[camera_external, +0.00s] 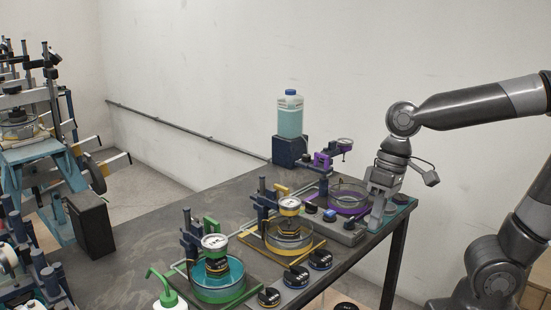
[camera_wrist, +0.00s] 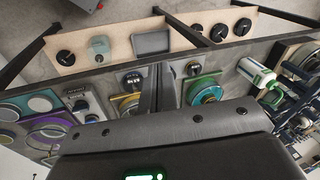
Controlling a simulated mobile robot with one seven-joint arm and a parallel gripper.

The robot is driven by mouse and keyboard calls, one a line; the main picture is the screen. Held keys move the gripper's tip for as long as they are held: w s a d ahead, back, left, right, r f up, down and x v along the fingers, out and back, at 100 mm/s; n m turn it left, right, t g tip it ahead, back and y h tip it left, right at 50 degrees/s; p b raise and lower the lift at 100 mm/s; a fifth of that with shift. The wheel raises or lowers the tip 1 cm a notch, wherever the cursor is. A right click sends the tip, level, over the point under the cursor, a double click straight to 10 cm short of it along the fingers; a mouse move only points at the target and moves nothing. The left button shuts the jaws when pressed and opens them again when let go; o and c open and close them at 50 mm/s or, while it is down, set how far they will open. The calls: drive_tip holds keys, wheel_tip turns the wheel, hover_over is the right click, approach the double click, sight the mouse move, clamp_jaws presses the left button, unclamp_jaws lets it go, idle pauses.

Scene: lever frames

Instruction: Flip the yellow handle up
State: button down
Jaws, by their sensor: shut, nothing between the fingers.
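The yellow lever frame (camera_external: 270,239) stands mid-table, between a green and a purple one. Its yellow handle (camera_external: 302,190) appears lowered, with a round gauge (camera_external: 289,204) over the frame's glass dish. In the wrist view, part of the yellow frame (camera_wrist: 127,106) shows left of the fingers; its handle cannot be made out there. My gripper (camera_external: 376,226) points down at the table's right end, right of the purple dish and apart from the yellow handle. Its fingers (camera_wrist: 158,70) are shut and empty.
The purple frame (camera_external: 349,197), with its purple arm (camera_external: 326,158) raised, stands between my gripper and the yellow frame. The green frame (camera_external: 217,291) is nearer the camera. Black knobs (camera_external: 320,259) line the front edge. A bottle (camera_external: 290,115) stands behind. The table's left part is bare.

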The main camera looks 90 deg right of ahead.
drive_tip(key=w+d+f+m+t+y, duration=0.1)
drive_tip(key=w+d+m+y, duration=0.2)
drive_tip(key=d+m, duration=0.45)
drive_tip(key=w+d+m+y, duration=0.2)
drive_tip(key=d+m+y, duration=0.15)
drive_tip(key=d, duration=0.65)
drive_tip(key=s+d+f+m+t, duration=0.1)
drive_tip(key=s+d+m+t, duration=0.1)
drive_tip(key=d, duration=0.4)
drive_tip(key=s+d+f+m+t+y, duration=0.1)
drive_tip(key=s+d+f+m+t, duration=0.1)
drive_tip(key=d+m, duration=0.2)
drive_tip(key=s+d+f+m+t, duration=0.1)
drive_tip(key=s+d+m+t, duration=0.1)
drive_tip(key=d, duration=0.8)
drive_tip(key=shift+d+f+m+y, duration=0.15)
drive_tip(key=shift+m+y, duration=0.2)
drive_tip(key=shift+m, duration=0.25)
drive_tip(key=x, duration=2)
drive_tip(key=shift+w, duration=0.2)
drive_tip(key=shift+r, duration=0.35)
